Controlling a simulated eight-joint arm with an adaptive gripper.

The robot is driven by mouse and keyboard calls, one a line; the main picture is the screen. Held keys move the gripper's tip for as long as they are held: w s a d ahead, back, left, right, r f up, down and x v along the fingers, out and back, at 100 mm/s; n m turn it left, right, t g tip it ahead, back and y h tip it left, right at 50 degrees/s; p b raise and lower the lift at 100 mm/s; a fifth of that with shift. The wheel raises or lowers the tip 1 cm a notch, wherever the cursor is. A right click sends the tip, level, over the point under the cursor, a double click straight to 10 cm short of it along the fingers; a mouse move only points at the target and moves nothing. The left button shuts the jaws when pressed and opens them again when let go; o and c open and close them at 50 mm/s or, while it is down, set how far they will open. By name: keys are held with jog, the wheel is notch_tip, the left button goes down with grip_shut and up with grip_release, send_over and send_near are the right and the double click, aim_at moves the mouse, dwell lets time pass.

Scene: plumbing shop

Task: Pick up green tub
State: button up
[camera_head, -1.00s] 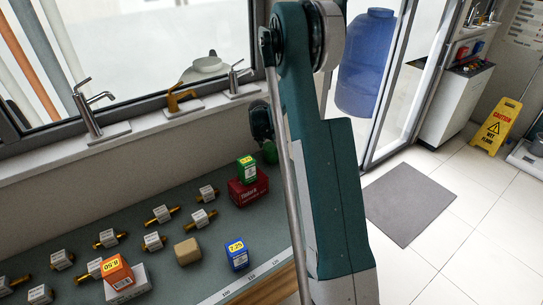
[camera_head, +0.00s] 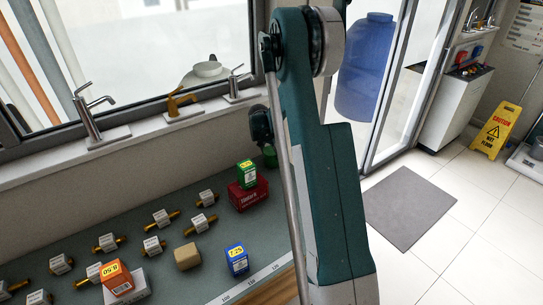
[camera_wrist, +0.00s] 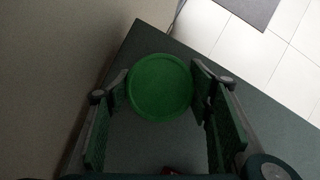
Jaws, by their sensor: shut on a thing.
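The green tub (camera_wrist: 160,87) shows in the wrist view as a round green top between the two fingers of my gripper (camera_wrist: 160,92). The fingers are on either side of it near their tips, and my gripper is shut on it. In the head view a small part of the green tub (camera_head: 270,156) shows at the far end of the counter, just left of my arm. My arm hides much of it there. I cannot tell whether it touches the counter.
A red box (camera_head: 248,193) with a green box (camera_head: 246,173) on top stands close by on the counter (camera_head: 205,255). A blue box (camera_head: 237,258), a tan block (camera_head: 187,256), an orange box (camera_head: 117,279) and several brass fittings lie further left. Faucets line the sill (camera_head: 160,127).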

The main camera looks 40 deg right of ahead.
jog(key=shift+s+r, duration=0.2)
jog(key=shift+r, duration=0.15)
notch_tip(320, 180, up, 6)
jog(key=shift+s+r, duration=0.1)
jog(key=shift+r, duration=0.15)
jog(key=s+b, duration=0.1)
jog(key=s, duration=1.8)
jog(key=shift+s, duration=0.2)
jog(key=shift+f, duration=0.1)
